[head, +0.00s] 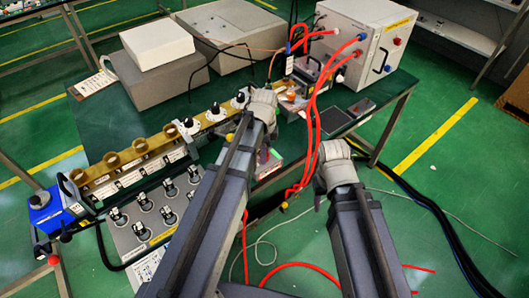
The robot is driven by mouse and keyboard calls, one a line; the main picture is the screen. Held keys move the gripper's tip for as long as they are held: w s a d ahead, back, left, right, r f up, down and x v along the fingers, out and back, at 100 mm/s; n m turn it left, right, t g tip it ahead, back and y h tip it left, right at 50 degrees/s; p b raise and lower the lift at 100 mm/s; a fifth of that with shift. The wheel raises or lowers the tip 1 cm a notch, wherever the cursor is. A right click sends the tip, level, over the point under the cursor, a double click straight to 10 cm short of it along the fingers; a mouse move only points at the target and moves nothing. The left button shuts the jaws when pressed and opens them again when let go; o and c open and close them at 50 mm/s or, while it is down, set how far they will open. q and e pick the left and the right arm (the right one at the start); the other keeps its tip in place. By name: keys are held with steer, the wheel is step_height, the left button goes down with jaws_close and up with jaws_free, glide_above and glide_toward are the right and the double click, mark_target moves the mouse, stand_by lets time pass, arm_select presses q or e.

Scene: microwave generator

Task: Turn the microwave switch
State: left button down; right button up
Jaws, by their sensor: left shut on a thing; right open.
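A long brass-coloured waveguide rail (160,150) runs along the table's front, with black-topped knobs such as one (240,98) at its far right part. The end of my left arm, with the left gripper (262,106), is over the rail's right end, just right of that knob. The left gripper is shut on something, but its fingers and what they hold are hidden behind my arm. I cannot tell which part is the microwave switch. My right gripper (319,188) is mostly hidden behind its own wrist. It is open, in front of the table's right part, apart from the equipment.
A white power box (360,40) with red hoses stands at the back right. Grey boxes (155,75) stand at the back left. A grey panel (150,225) with several knobs lies at the front left. Red hoses (310,135) hang between my arms. Cables lie on the green floor.

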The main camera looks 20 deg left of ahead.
arm_select(q)
steer(key=shift+n, duration=0.3)
steer(key=n, duration=1.1)
steer(key=shift+n, duration=0.3)
stand_by(0.4)
steer(key=shift+c, duration=2.3)
jaws_free()
steer(key=shift+r, duration=0.1)
